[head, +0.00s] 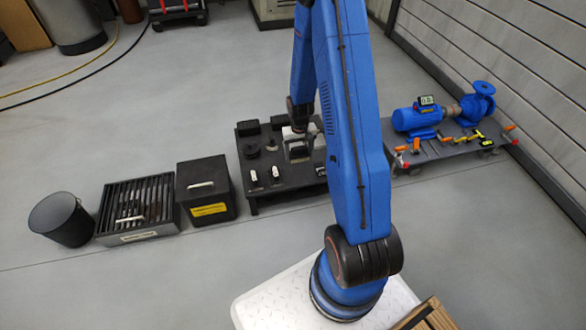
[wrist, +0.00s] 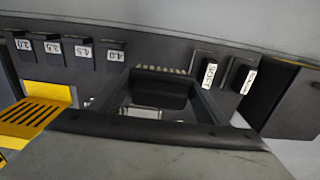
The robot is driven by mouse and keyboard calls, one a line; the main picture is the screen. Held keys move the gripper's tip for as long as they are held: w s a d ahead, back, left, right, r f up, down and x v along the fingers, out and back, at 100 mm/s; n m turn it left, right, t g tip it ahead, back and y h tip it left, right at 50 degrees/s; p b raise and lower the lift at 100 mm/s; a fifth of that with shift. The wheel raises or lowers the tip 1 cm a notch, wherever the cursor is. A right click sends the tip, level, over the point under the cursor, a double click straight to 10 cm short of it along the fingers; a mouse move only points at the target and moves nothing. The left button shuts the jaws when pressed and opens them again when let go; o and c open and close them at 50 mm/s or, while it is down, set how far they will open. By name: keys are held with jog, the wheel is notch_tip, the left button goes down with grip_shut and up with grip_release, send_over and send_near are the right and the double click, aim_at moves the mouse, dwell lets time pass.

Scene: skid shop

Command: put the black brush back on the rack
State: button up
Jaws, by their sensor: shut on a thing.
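My gripper (head: 298,148) is over the dark table (head: 262,188) in the head view, partly hidden by my blue arm. In the wrist view, my gripper (wrist: 163,92) is shut on a black block with a row of pale bristle-like tips along its far edge, which looks like the black brush (wrist: 160,96). Its grey fingers lie on either side of it. The brush is close to a dark surface; whether it touches is unclear. I cannot tell which part is the rack.
In the wrist view, several black blocks with number labels (wrist: 54,50) stand left, two labelled black pieces (wrist: 240,76) right, and a yellow slotted part (wrist: 32,116) at left. In the head view, a black box (head: 206,205), slatted crate (head: 160,225), bin (head: 62,222) and blue pump (head: 418,120) stand around.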

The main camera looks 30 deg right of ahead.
jog(key=shift+w+f, duration=0.15)
jog(key=shift+f, duration=0.2)
send_near(298, 175)
jog(key=shift+w+f, duration=0.2)
jog(key=shift+f, duration=2.45)
jog(key=shift+f, duration=0.6)
jog(key=o, duration=1.4)
